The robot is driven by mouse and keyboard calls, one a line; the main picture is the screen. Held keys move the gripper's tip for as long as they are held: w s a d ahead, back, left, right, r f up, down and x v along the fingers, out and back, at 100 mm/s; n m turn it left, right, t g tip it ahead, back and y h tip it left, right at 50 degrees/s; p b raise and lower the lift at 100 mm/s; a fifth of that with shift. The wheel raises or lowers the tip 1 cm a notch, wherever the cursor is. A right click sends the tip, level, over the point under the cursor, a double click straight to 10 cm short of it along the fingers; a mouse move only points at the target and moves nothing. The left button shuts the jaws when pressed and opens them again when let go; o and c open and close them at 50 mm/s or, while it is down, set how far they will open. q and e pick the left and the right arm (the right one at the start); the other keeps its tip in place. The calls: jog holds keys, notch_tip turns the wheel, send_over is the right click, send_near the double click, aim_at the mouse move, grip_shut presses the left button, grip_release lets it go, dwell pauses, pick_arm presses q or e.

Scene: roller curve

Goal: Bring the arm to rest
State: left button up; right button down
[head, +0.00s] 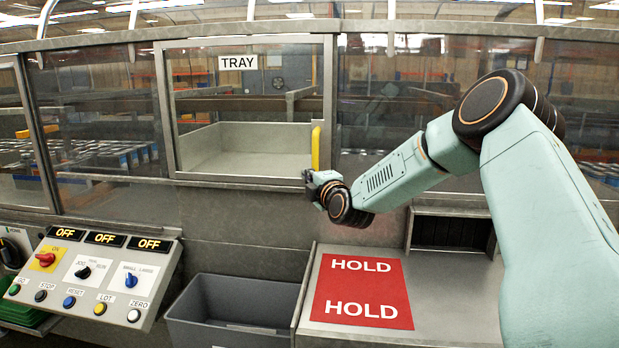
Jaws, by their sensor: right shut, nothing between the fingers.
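My right arm comes in from the right, pale green with dark joints. Its gripper (312,180) is shut and empty. It appears in front of the tray window's lower right corner, just below the yellow handle (316,148). I cannot tell whether it touches the handle or the frame. The tray window (329,100) is marked TRAY and shows a grey tray (247,138) behind it, which looks empty. My left gripper is not in view.
A control panel (95,280) with OFF displays stands at the left. A dark grey bin (235,335) is at lower middle. A red HOLD sign (362,291) lies on the grey counter (445,290), before a dark slot (450,230). Glazed panels line the back.

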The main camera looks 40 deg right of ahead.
jog(key=s+a+f+m+g+y+b, duration=0.2)
jog(key=s+a+f+m, duration=0.25)
jog(key=a+f, duration=0.35)
jog(key=s+a+f+m+g+y+b, duration=0.1)
jog(key=s+a+f+m+g+b, duration=0.3)
jog(key=f, duration=0.7)
jog(key=s+a+f+m+y, duration=0.2)
jog(key=s+a+f+m, duration=0.1)
jog(key=a+f+m, duration=0.45)
jog(key=s+a+f+g+b, duration=0.3)
jog(key=s+a+f+b, duration=0.1)
jog(key=s+f, duration=0.7)
jog(key=s+a+f+n+g+b, duration=0.1)
jog(key=s+a+f+g+b, duration=0.2)
jog(key=s+f, duration=0.8)
jog(key=s+a+f+g+b, duration=0.4)
jog(key=s+f+b, duration=0.3)
jog(key=s+f, duration=0.4)
jog(key=s+g, duration=0.1)
jog(key=s, duration=0.2)
jog(key=shift+a+f+y, duration=0.3)
jog(key=shift+a+y, duration=0.05)
jog(key=shift+y, duration=0.05)
